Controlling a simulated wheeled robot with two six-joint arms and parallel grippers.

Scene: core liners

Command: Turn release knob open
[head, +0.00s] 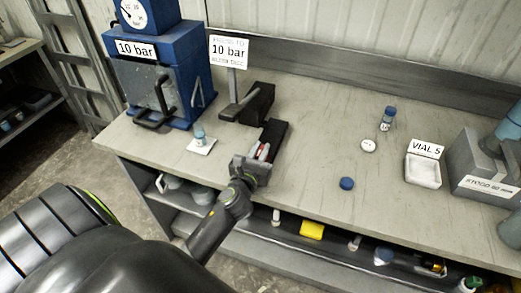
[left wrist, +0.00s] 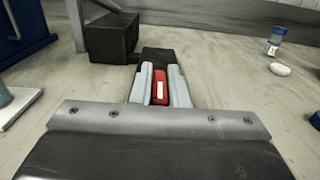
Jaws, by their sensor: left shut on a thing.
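The release knob (left wrist: 160,88) is red with a white mark, and in the left wrist view it sits between the two fingers of my left gripper (left wrist: 160,86). In the head view the left gripper (head: 262,152) is over a dark block (head: 275,131) on the bench, with a bit of red between its fingers. The gripper is shut on the knob. The knob's white mark runs lengthwise, in line with the fingers. The knob's base is mostly hidden by the fingers. My right gripper is not in view.
A blue press (head: 165,75) labelled 10 bar stands at the left. A lever on a black block (head: 254,104) stands behind the gripper, beside a 10 bar sign (head: 229,51). A small vial (head: 199,133) stands on a white pad. A blue cap (head: 347,184) lies on clear bench to the right.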

